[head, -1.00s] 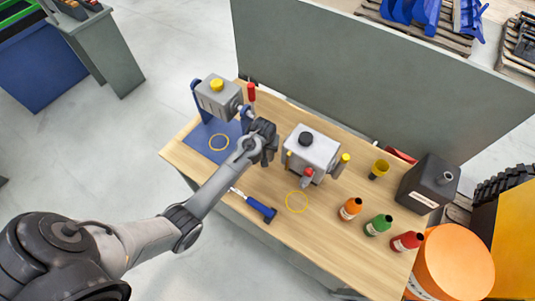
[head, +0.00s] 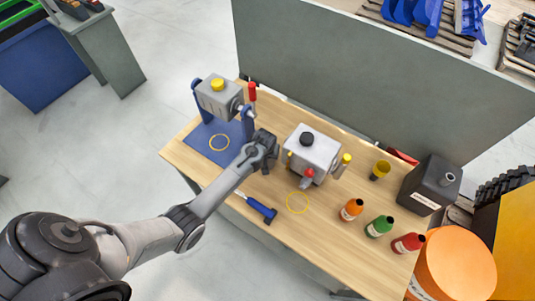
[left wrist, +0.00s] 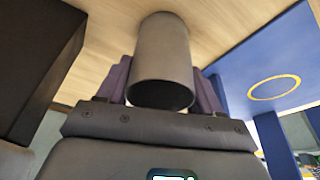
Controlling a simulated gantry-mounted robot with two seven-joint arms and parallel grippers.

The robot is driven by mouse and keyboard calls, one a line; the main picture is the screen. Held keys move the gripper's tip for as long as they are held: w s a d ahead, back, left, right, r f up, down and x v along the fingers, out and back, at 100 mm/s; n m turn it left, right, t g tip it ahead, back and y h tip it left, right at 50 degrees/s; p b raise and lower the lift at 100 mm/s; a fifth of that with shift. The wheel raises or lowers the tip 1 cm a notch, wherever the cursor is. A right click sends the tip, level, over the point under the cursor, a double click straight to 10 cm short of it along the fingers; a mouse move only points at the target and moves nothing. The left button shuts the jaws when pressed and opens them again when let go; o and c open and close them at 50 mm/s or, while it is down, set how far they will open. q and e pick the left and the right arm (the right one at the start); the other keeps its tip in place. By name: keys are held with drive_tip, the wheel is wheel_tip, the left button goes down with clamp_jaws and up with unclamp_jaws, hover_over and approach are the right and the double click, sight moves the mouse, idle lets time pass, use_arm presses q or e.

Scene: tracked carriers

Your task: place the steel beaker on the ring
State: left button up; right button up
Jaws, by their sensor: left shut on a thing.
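The steel beaker (left wrist: 160,60) is a plain grey cylinder in the left wrist view, held between the fingers of my left gripper (left wrist: 160,85), with its dark opening toward the camera. In the head view my left gripper (head: 266,158) is over the table between the blue plate and the grey machine, and the beaker is hidden there. One yellow ring (head: 287,202) is on the bare wood in front of the machine. Another yellow ring (head: 210,142) is on the blue plate, and also shows in the left wrist view (left wrist: 252,94). My right gripper is not in view.
A grey machine (head: 320,150) with a black cap stands right of the gripper. The blue-framed device (head: 215,98) is behind left. A blue-handled tool (head: 260,208) lies near the front edge. Orange, green and red bottles (head: 378,227) and a dark canister (head: 425,188) are at the right.

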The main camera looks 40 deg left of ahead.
use_arm(q)
drive_tip(key=o, duration=1.1)
drive_tip(key=shift+f, duration=0.1)
drive_tip(key=shift+r, duration=0.4)
drive_tip(key=p+v, duration=0.1)
drive_tip(key=v, duration=1)
drive_tip(key=shift+s+d+r, duration=0.1)
drive_tip(key=shift+r, duration=0.15)
